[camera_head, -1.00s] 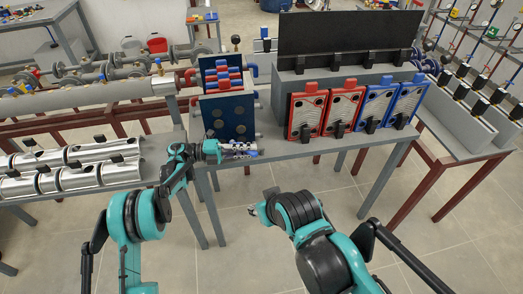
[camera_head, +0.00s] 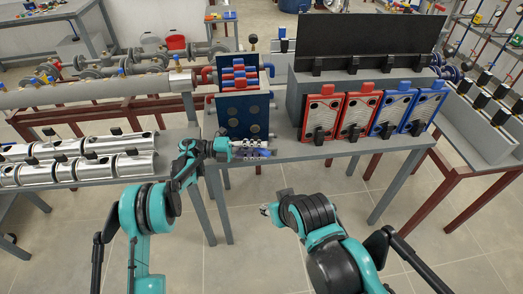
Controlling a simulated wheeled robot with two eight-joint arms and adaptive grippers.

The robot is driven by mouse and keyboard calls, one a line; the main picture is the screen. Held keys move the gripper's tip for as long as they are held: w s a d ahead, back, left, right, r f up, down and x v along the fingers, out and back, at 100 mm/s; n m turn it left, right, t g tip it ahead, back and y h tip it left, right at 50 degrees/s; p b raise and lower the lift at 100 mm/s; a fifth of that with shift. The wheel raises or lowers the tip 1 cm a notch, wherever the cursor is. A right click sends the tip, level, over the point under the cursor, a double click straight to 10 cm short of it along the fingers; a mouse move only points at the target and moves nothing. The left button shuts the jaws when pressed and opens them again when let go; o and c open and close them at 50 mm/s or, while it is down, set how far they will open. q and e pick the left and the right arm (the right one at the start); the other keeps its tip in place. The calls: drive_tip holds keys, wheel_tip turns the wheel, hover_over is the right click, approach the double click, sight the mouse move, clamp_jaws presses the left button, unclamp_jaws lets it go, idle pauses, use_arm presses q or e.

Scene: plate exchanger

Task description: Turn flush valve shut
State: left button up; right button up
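The plate exchanger (camera_head: 242,127) has a dark blue front with round grey bosses and a stack of red and blue plates. It stands on the grey table, left of centre. My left gripper (camera_head: 252,149) is just in front of the exchanger's lower part, near the table's front edge. A small blue piece (camera_head: 262,153) shows at its silver fingers; I cannot tell whether they hold it or whether they are shut. My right gripper (camera_head: 267,209) is low, in front of the table over the floor, apart from everything; its finger state is unclear. I cannot tell which fitting is the flush valve.
Red plates (camera_head: 321,116) and blue plates (camera_head: 424,107) lean on a grey stand right of the exchanger. Silver cylinders (camera_head: 118,167) lie on the left table. A long grey pipe (camera_head: 90,92) runs behind them. The floor (camera_head: 240,255) between my arms is clear.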

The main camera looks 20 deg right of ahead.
use_arm(q)
drive_tip(key=v, duration=1.1)
